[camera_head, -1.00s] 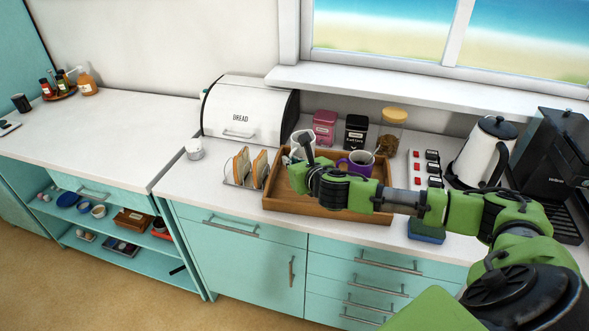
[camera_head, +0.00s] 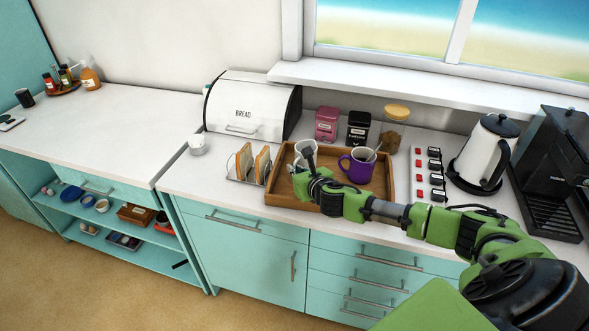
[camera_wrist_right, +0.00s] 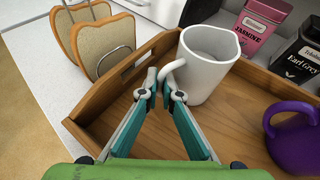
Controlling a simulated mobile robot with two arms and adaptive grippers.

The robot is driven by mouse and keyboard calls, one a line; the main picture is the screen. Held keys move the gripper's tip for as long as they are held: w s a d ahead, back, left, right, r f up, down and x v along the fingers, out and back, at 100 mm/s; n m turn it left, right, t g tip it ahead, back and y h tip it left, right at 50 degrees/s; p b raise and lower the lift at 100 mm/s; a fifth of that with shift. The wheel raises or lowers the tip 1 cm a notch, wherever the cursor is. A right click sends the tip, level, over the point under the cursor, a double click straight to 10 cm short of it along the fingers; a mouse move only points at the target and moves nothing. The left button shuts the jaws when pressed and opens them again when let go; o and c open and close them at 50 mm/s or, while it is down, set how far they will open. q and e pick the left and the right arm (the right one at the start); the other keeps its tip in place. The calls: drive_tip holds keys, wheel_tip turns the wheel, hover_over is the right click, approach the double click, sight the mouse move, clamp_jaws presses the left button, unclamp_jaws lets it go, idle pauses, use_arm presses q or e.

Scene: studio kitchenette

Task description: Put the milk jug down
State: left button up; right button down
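The white milk jug (camera_wrist_right: 208,65) is upright over the back left part of the wooden tray (camera_wrist_right: 87,105), its base at or very close to the tray floor. It also shows in the head view (camera_head: 304,148), partly hidden by my right gripper (camera_head: 306,170). In the right wrist view, my gripper's fingertips (camera_wrist_right: 158,80) are close together at the jug's handle and seem shut on it. A purple mug (camera_head: 357,168) with a spoon stands to the right in the tray. My left gripper is not in view.
A toast rack (camera_head: 250,165) stands just left of the tray, with a bread bin (camera_head: 250,108) behind. Pink (camera_head: 326,123) and black (camera_head: 358,128) tins and a jar (camera_head: 394,128) stand behind the tray. A kettle (camera_head: 482,155) and coffee machine (camera_head: 552,170) are at right.

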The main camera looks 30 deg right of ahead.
drive_tip(key=c, duration=2.2)
unclamp_jaws()
drive_tip(key=shift+c, duration=0.2)
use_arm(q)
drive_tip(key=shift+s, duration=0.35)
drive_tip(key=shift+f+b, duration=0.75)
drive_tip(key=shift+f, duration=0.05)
use_arm(e)
drive_tip(key=v, duration=1.2)
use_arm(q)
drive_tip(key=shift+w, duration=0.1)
